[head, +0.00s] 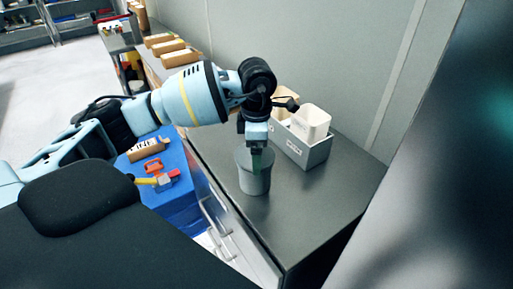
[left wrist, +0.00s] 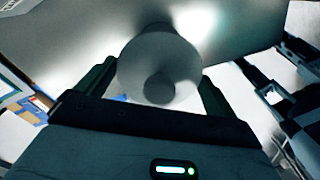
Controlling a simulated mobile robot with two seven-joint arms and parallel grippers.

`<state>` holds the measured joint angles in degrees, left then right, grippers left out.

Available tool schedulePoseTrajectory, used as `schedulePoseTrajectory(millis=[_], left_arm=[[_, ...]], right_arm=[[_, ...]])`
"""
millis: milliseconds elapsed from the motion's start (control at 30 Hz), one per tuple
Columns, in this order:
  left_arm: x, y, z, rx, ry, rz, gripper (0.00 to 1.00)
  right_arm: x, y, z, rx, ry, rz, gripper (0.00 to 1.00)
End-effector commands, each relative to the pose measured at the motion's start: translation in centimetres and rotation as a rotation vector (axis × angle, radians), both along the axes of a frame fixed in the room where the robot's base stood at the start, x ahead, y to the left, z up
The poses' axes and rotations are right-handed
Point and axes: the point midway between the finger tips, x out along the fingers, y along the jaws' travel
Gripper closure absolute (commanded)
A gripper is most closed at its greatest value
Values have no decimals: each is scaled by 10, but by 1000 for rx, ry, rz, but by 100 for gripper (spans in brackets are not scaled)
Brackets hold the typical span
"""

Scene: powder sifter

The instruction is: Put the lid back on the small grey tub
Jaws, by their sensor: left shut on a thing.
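The small grey tub (head: 254,182) stands upright on the dark metal counter in the head view. My left gripper (head: 257,160) points down at the top of the tub, its fingers overlapping the tub's upper part in the picture. In the left wrist view my left gripper (left wrist: 157,85) has its fingers on either side of the round grey lid (left wrist: 160,52), which has a darker round knob, and is shut on it. The gripper hides much of the tub's mouth, so I cannot tell whether the lid touches the rim. My right gripper is not in view.
A grey bin (head: 308,152) with pale containers (head: 311,122) stands just behind and right of the tub. Cardboard boxes (head: 174,52) line the counter further back. A blue surface (head: 185,203) with a red and yellow item lies left. The counter's front right is clear.

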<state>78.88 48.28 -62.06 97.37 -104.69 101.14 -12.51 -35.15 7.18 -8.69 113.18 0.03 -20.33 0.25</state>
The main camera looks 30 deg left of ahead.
Motion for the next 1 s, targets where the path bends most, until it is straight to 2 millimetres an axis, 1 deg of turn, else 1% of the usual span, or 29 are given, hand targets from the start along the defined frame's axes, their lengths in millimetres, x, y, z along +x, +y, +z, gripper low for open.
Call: schedulePoseTrajectory(millis=[867, 900, 933, 1000], left_arm=[[0, 0, 0, 0, 0, 0, 29], [0, 0, 0, 0, 0, 0, 4], [0, 0, 0, 0, 0, 0, 0], [0, 0, 0, 0, 0, 0, 0]], right_arm=[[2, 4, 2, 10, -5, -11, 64], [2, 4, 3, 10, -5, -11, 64], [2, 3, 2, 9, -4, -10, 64], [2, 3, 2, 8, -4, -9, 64]])
